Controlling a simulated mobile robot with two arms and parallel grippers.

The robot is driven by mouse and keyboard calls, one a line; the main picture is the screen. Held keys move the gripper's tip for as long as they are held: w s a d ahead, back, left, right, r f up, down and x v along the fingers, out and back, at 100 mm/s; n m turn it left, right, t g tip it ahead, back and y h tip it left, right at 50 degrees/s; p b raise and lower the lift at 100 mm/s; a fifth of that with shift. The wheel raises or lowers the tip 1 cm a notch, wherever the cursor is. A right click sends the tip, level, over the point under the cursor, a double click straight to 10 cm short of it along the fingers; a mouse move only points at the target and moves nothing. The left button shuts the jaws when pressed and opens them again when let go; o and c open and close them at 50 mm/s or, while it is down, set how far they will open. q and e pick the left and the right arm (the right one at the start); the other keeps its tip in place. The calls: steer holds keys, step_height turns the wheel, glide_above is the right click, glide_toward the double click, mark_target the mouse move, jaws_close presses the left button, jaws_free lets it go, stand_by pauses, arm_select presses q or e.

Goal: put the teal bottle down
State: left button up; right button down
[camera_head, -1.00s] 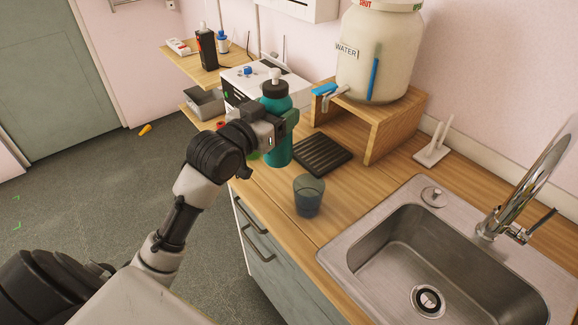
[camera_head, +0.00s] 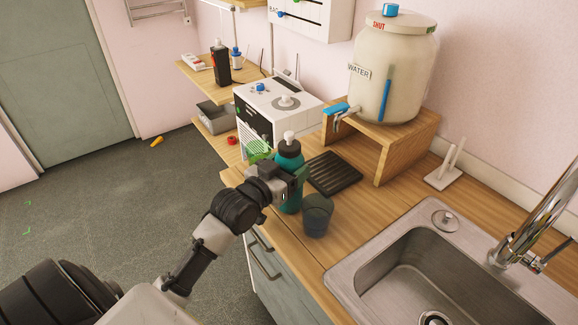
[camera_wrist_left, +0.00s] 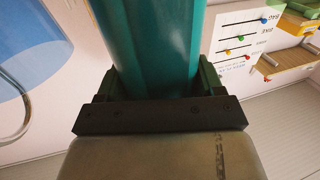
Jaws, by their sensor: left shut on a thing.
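The teal bottle (camera_head: 291,204) has a dark cap with a pale top and stands upright at the counter's left part. My left gripper (camera_head: 292,178) is shut on its upper body. In the left wrist view the bottle (camera_wrist_left: 150,45) fills the space between the two fingers of the gripper (camera_wrist_left: 165,85). The bottle's base is partly hidden behind the dark cup, so I cannot tell whether it touches the counter. My right gripper is not in view.
A dark translucent cup (camera_head: 317,215) stands close to the right of the bottle. A black ribbed mat (camera_head: 334,173) lies behind. A wooden stand (camera_head: 398,152) bears a water jar (camera_head: 392,80). A green item (camera_head: 259,150) is behind the gripper. The sink (camera_head: 405,270) is at the right.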

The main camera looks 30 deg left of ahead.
arm_select(q)
steer(key=shift+f, duration=0.1)
steer(key=o, duration=0.8)
steer(key=shift+c, duration=0.2)
steer(key=shift+o, duration=1.1)
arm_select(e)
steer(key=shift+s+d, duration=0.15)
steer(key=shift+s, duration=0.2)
arm_select(q)
steer(key=shift+r, duration=0.2)
steer(key=shift+s+a+b, duration=0.25)
steer(key=shift+s+b, duration=0.1)
steer(key=shift+s, duration=1.6)
steer(key=shift+s+a+b, duration=0.25)
steer(key=shift+s+b, duration=0.05)
steer(key=shift+s, duration=1.7)
steer(key=shift+s+a+b, duration=0.25)
steer(key=shift+s+b, duration=0.1)
steer(key=shift+s, duration=1.6)
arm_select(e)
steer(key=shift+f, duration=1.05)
